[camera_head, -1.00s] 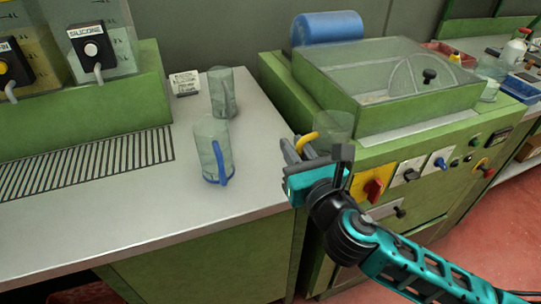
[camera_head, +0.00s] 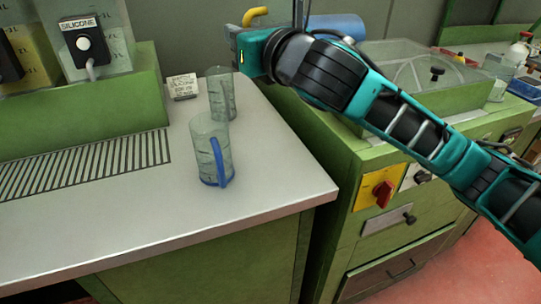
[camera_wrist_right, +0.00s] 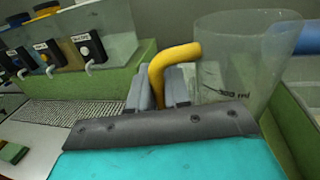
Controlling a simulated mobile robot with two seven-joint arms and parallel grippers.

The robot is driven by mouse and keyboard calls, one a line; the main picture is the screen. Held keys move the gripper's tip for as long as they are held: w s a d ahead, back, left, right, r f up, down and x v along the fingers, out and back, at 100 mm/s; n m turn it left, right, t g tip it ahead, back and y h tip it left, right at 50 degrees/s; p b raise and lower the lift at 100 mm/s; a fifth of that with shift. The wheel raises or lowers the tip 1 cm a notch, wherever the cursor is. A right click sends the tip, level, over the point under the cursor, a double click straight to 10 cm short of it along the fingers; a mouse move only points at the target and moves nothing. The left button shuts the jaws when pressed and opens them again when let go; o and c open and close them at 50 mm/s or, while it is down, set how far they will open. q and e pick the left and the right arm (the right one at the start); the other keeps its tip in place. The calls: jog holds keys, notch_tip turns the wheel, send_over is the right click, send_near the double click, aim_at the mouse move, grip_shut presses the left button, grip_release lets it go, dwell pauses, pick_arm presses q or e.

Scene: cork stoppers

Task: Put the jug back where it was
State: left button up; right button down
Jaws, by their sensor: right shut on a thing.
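My right gripper (camera_head: 256,45) is raised above the right back part of the grey counter. It is shut on the yellow handle of a clear jug; in the head view only this yellow-handled jug (camera_head: 256,13) handle shows clearly. In the right wrist view the jug's clear body (camera_wrist_right: 243,62) stands right of the fingers (camera_wrist_right: 161,84), upright or nearly so, with printed marks on its wall. A blue-handled jug (camera_head: 207,150) stands on the counter, and a grey-handled jug (camera_head: 221,93) stands behind it. My left gripper is not in view.
A small label card (camera_head: 183,86) stands left of the back jug. Tanks on a green housing (camera_head: 85,120) and a slotted drain (camera_head: 85,163) lie left. A green machine (camera_head: 360,160) with a clear lid and blue roll (camera_head: 337,27) stands right. The counter's front is clear.

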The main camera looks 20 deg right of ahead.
notch_tip(320, 180, down, 20)
jog(key=b, duration=0.7)
jog(key=shift+r, duration=0.15)
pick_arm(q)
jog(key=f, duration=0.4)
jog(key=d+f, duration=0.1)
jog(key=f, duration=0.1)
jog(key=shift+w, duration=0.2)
pick_arm(e)
jog(key=shift+r, duration=0.15)
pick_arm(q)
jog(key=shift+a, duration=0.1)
pick_arm(e)
jog(key=c, duration=1.4)
grip_release()
jog(key=shift+f, duration=0.2)
jog(key=shift+o, duration=0.2)
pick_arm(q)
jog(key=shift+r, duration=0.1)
pick_arm(e)
jog(key=shift+r, duration=0.25)
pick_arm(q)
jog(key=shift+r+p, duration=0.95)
pick_arm(e)
jog(key=v, duration=1.2)
